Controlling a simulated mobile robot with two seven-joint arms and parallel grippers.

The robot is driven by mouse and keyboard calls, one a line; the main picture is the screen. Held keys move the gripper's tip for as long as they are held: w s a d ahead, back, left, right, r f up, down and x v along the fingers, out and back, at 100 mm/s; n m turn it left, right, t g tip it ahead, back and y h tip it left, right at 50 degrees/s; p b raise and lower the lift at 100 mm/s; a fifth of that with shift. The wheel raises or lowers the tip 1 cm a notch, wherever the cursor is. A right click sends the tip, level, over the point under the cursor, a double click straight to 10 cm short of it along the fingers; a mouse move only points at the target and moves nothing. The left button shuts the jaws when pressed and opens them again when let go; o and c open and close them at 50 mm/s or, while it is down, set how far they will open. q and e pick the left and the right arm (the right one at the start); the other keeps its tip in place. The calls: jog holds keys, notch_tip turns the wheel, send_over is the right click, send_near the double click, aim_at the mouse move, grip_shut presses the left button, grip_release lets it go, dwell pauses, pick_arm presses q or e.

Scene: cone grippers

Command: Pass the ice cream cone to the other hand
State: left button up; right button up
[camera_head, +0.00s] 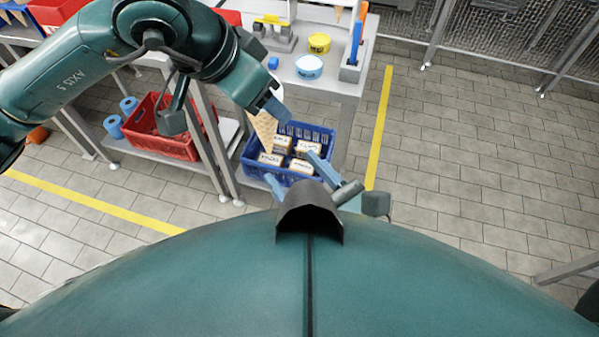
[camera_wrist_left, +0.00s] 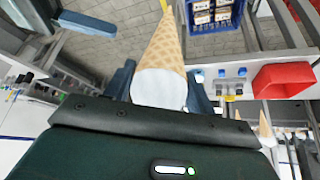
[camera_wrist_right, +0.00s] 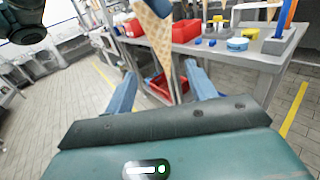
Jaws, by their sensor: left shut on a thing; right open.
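The ice cream cone (camera_head: 265,128) hangs tip down from my left gripper (camera_head: 271,108), which is shut on it near its wide end. In the left wrist view, the waffle cone (camera_wrist_left: 160,48) and its white top (camera_wrist_left: 158,88) sit between the blue fingers. My right gripper (camera_head: 298,176) is open and empty, below and nearer to me than the cone in the head view. In the right wrist view, the cone (camera_wrist_right: 156,28) points down into the space ahead of the open fingers. No contact between cone and right fingers shows.
A blue crate (camera_head: 250,167) with several labelled boxes stands below and beyond the cone. A red crate (camera_head: 158,142) is on the lower shelf at left. The table (camera_head: 325,84) carries a yellow tub (camera_head: 319,43) and a white-and-blue tub (camera_head: 309,67). The floor at right is clear.

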aim_at(256, 127)
jog(key=x, duration=1.2)
jog(key=shift+c, duration=0.2)
jog(key=c, duration=0.7)
pick_arm(q)
jog(key=o, duration=0.8)
pick_arm(e)
jog(key=shift+c, duration=0.7)
pick_arm(q)
jog(key=shift+o, duration=0.2)
